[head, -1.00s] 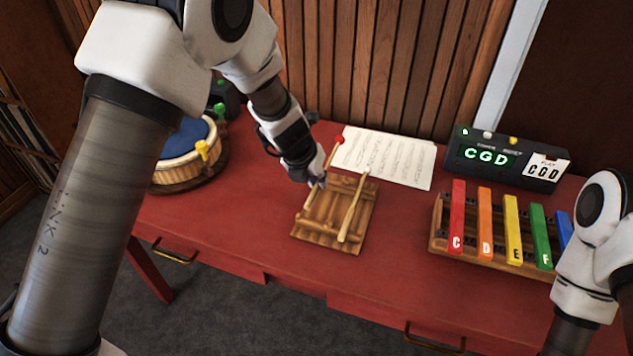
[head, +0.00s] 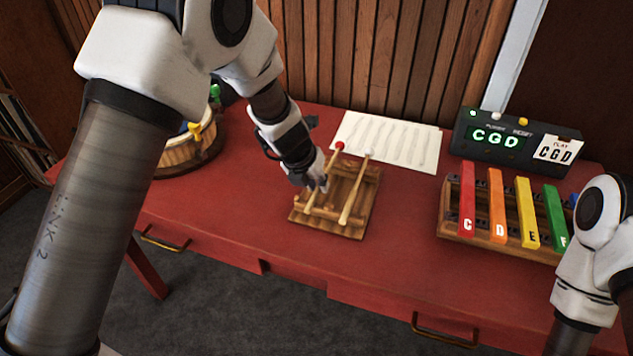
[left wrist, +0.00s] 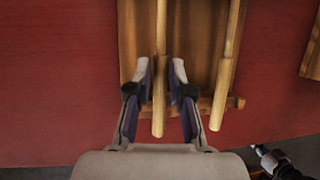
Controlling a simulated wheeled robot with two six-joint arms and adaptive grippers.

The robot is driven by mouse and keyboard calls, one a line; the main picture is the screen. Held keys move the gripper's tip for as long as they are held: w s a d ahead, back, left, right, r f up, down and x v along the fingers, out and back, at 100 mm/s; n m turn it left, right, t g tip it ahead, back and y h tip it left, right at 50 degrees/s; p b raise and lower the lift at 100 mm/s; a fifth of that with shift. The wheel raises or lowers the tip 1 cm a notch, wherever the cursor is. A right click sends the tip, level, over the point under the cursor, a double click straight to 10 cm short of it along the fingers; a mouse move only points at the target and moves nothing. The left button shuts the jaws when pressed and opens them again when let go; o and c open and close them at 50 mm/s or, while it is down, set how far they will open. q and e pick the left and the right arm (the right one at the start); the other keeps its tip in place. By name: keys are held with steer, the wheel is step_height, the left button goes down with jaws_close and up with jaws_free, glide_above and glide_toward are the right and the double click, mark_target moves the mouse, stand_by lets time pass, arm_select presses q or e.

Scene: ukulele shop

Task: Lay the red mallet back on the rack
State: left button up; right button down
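The red mallet (head: 323,180) lies on the wooden rack (head: 358,218), its red head toward the back and its handle toward the front. A pale-headed mallet (head: 355,190) lies beside it on the right. My left gripper (head: 318,186) is down at the rack over the red mallet's handle. In the left wrist view, my left gripper's fingers (left wrist: 161,85) stand on either side of the handle (left wrist: 159,115), with a gap showing on each side. A dark part at that view's lower right looks like my right gripper (left wrist: 268,158); its opening is unclear.
A sheet of music (head: 388,142) lies behind the rack. A colored-bar xylophone (head: 498,212) stands to the right, with a CGD display box (head: 497,138) behind it. A drum (head: 178,150) stands at the left. The red table (head: 240,215) is clear around the rack's front.

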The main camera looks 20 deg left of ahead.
arm_select(q)
steer(key=shift+o, duration=0.7)
